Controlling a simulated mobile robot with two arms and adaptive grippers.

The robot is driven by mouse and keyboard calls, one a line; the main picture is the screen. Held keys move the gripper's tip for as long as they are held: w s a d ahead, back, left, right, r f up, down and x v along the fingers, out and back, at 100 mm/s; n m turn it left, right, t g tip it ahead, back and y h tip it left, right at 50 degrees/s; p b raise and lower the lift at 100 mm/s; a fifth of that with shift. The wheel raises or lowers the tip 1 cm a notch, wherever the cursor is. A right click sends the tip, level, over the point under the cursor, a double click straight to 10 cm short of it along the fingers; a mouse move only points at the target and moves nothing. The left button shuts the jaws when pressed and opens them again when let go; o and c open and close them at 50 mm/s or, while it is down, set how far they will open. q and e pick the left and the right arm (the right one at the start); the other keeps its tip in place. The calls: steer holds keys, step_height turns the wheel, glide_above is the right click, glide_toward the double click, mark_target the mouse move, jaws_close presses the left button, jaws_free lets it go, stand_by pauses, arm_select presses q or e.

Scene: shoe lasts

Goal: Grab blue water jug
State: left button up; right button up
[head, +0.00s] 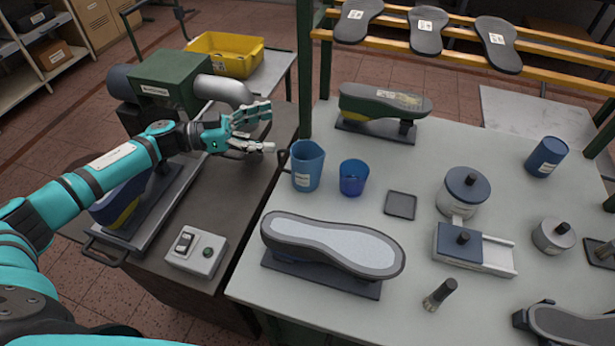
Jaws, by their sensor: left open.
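The blue water jug (308,167) stands upright on the light grey table (420,160), near its left edge. It has a pale label low on its front and a handle on its left side. My left gripper (272,129) is open and empty, up and to the left of the jug in the picture. Its fingers point right, and a gap shows between the lower finger and the jug's handle. My right gripper is not in the head view.
A darker blue cup (354,178) stands close to the jug's right. A shoe last (330,245) lies in front, and another on a stand (383,104) is behind. A green machine (170,80) with a grey pipe is beside my left arm. A green post (305,70) rises behind the jug.

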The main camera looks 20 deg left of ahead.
arm_select(q)
steer(key=b, duration=1.3)
glide_toward(300, 169)
steer(key=w+d+f, duration=0.2)
steer(key=w+f, duration=0.2)
steer(key=w, duration=0.1)
steer(key=x, duration=0.2)
steer(key=p+x, duration=0.1)
steer(key=x, duration=0.3)
steer(key=shift+s+d+r, duration=0.25)
steer(key=shift+s+d, duration=0.05)
steer(key=shift+d, duration=0.1)
steer(key=shift+w+d, duration=0.2)
steer(key=shift+d, duration=0.1)
steer(key=shift+c, duration=0.2)
steer(key=c, duration=1.4)
